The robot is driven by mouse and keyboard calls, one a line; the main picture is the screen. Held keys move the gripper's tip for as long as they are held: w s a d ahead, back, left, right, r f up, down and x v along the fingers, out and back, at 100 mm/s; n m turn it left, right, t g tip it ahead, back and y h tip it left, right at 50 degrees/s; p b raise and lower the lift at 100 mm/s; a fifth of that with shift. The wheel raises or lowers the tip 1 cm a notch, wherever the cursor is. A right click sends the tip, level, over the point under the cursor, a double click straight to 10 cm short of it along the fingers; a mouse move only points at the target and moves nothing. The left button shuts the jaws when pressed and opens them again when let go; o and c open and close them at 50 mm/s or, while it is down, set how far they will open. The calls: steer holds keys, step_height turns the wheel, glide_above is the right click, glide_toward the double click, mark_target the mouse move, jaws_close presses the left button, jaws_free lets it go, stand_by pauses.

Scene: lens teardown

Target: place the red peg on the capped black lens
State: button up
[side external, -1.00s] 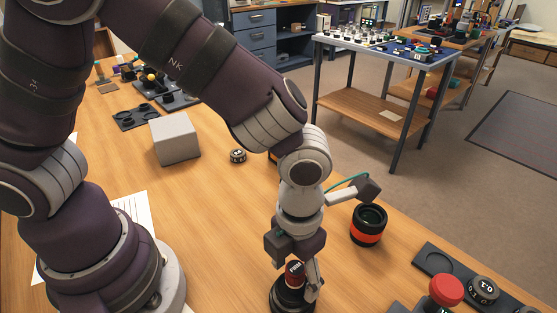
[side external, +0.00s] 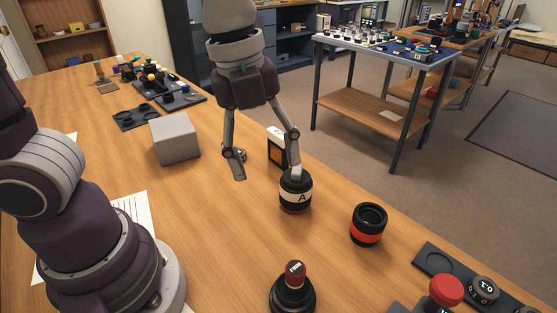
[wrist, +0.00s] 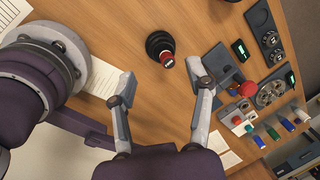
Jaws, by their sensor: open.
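In the wrist view the red peg (wrist: 167,60) sits over the black lens (wrist: 160,44), seen from above. My gripper (side external: 267,174) is open and empty, raised and well behind the peg in the side view. In the wrist view my gripper (wrist: 160,78) has its fingers spread wide, apart from the peg. The cap under the peg is not clearly visible.
A black lens marked A (side external: 296,197) appears just below my right fingertip; whether they touch is unclear. An orange-banded lens (side external: 368,226) stands to the right. A grey block (side external: 174,139) stands left. A red button (side external: 446,290) and black tray (side external: 433,262) are at right.

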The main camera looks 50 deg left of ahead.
steer(key=s+a+n+t, duration=0.1)
steer(key=a+n, duration=0.4)
steer(key=n, duration=0.6)
steer(key=s+a+n+t+y, duration=0.1)
steer(key=a+n, duration=0.3)
steer(key=n, duration=0.8)
steer(key=shift+s+a+n+t, duration=0.3)
steer(key=shift+s+a+t, duration=0.1)
steer(key=shift+t, duration=0.5)
